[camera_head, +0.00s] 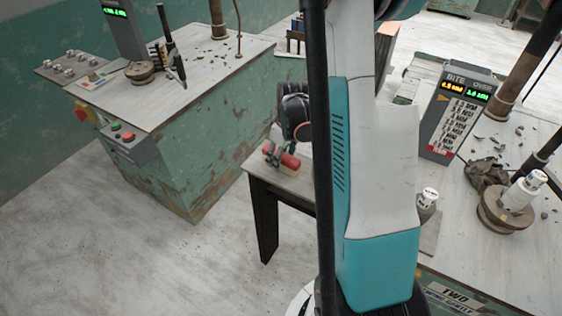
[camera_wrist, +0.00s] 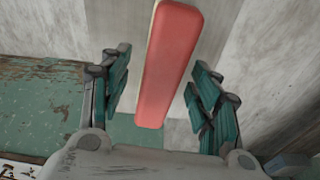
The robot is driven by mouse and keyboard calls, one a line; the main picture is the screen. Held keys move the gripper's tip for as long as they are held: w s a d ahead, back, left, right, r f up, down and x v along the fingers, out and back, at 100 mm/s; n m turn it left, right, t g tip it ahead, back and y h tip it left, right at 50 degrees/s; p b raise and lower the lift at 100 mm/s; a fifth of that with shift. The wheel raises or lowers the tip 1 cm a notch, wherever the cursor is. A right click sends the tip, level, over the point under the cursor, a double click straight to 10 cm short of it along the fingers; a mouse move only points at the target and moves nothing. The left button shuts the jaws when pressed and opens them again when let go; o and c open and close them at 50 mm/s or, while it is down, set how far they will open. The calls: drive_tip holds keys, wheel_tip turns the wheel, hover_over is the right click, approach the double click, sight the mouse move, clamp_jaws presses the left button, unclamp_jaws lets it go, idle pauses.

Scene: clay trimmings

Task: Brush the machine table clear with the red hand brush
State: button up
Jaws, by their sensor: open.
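The red hand brush (camera_head: 290,161) lies on a small side table (camera_head: 305,188) in the head view. In the wrist view the brush's red body (camera_wrist: 168,65) runs between my two fingers, with visible space on both sides. My gripper (camera_head: 274,150) is open around the brush, close above the side table; in the wrist view the fingers (camera_wrist: 160,72) stand apart. The machine table on the right (camera_head: 510,252) carries scattered grey clay bits (camera_head: 490,143). My arm hides part of the side table and the left part of that machine table.
A digital readout box (camera_head: 457,115), a dark crumpled lump (camera_head: 487,174) and a round fixture with a white cylinder (camera_head: 507,207) stand on the right table. Another green machine (camera_head: 200,140) is at left. The floor (camera_head: 130,250) between is open.

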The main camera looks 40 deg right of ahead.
drive_tip(key=c, duration=1.2)
drive_tip(key=shift+r, duration=0.1)
